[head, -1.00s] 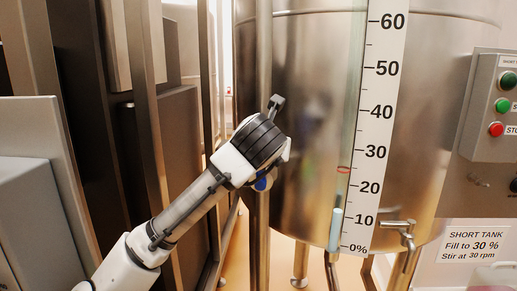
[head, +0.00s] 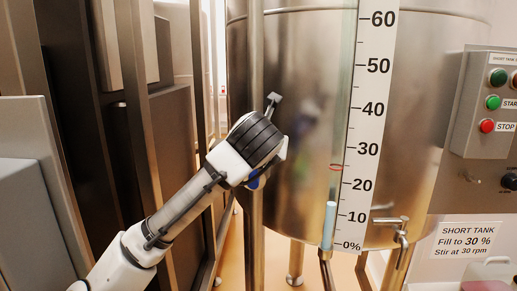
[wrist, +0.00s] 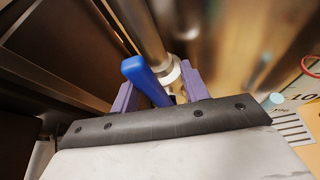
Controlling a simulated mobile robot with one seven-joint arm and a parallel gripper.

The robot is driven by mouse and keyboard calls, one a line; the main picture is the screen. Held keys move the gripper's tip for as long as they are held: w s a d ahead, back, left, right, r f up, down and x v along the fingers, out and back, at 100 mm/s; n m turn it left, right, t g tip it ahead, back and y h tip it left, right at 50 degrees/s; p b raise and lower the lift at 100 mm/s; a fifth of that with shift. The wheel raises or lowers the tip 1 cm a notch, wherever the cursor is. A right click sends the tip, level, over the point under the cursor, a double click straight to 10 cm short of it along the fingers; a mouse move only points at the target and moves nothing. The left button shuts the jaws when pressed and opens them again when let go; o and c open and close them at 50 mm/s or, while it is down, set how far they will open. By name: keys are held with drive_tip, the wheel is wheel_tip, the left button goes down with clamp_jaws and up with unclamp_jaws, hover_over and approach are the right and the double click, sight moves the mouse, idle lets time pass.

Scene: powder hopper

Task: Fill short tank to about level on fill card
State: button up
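The short tank (head: 300,110) is a large steel vessel. Its fill card (head: 465,240) reads "Fill to 30 %, Stir at 30 rpm". In the sight tube, the pale blue column (head: 329,225) tops out a little above the 10 mark of the scale (head: 370,120). A red ring (head: 336,167) sits on the tube, between 20 and 30 as seen from here. In the wrist view a blue handle (wrist: 145,80) on a steel pipe stands between the purple fingers of my gripper (wrist: 158,90). The fingers are apart, with a gap visible on the right; contact is unclear.
A control box (head: 488,100) with green and red buttons is at the right. A drain tap (head: 395,228) juts from the tank's lower front. A vertical pipe (head: 255,220) stands beside my gripper. Dark frames and panels (head: 180,140) crowd the left.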

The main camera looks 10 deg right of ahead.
drive_tip(key=b+v, duration=0.3)
drive_tip(key=v, duration=1)
drive_tip(key=shift+s+r, duration=0.15)
drive_tip(key=shift+s, duration=0.1)
drive_tip(key=shift+d, duration=0.1)
idle(3.0)
